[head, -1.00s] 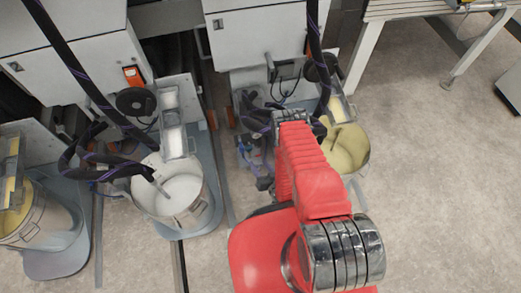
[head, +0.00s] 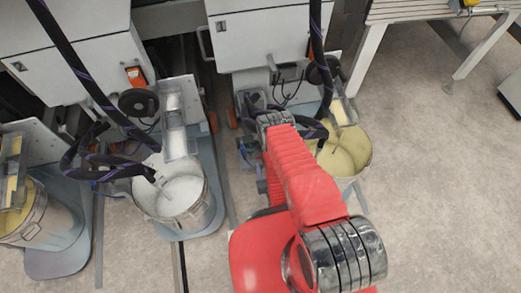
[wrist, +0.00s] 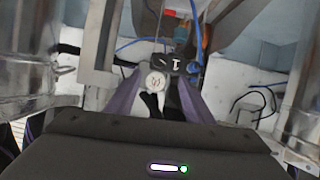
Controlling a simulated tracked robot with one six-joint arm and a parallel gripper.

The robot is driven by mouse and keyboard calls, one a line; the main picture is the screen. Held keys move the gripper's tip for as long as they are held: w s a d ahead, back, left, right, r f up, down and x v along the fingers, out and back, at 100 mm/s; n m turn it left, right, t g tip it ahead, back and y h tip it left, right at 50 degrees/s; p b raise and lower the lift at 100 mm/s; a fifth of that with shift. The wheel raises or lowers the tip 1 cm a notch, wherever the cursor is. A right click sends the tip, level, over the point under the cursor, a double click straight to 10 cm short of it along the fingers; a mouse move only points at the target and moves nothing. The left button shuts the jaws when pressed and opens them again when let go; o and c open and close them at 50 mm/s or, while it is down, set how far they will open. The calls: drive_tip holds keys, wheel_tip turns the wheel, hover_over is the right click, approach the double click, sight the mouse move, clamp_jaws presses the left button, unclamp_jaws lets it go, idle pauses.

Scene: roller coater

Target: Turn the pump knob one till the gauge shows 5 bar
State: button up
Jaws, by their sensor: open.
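In the wrist view, a small round gauge (wrist: 157,80) with a white dial and red marks sits just ahead, between my finger tips. Its reading is too small to make out. A black part with a white mark like a "1" (wrist: 176,64) sits just behind and right of the gauge; it may be the pump knob, but I cannot tell for sure. My gripper (wrist: 160,92) shows as two purple fingers, apart, with nothing held between them. In the head view the fingers are hidden behind my red arm, near the pump area between two buckets.
A bucket of white paint (head: 180,193) stands left of my arm and one of yellow paint (head: 347,153) stands close on its right. Dark hoses (head: 85,65) hang in front of the grey machine cabinets (head: 260,35). Blue tubes (wrist: 140,42) and metal posts surround the gauge.

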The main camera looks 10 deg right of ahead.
drive_tip(key=x, duration=1.3)
drive_tip(key=shift+w, duration=0.15)
drive_tip(key=shift+f, duration=0.1)
drive_tip(key=shift+c, duration=0.6)
drive_tip(key=c, duration=0.9)
